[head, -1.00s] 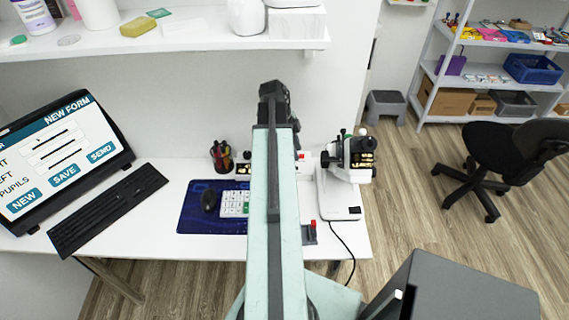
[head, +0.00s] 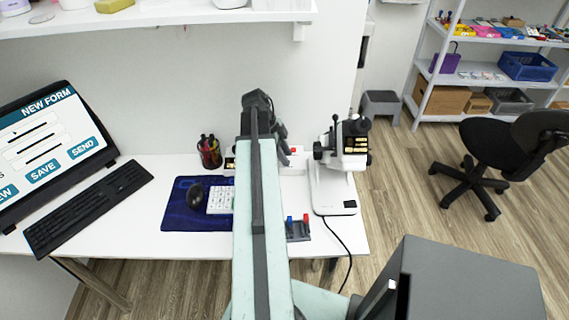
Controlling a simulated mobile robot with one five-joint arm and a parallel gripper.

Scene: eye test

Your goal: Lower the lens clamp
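The lensmeter (head: 333,190), a white device with black parts and a black eyepiece, stands upright at the right end of the white desk. Its lens clamp is too small to make out in the head view. My arm reaches forward over the desk, to the left of the lensmeter. The dark end of my arm, with my gripper (head: 281,131), is left of the lensmeter's head and apart from it in the picture. The fingers are too small and partly hidden by my arm, so their opening does not show.
On the desk (head: 210,246) are a monitor (head: 50,145), a keyboard (head: 90,208), a mouse (head: 195,195) on a blue mat, a pen cup (head: 209,153) and a small grey stand (head: 298,231) with blue and red pieces. A shelf (head: 150,20) hangs above. An office chair (head: 500,150) stands right.

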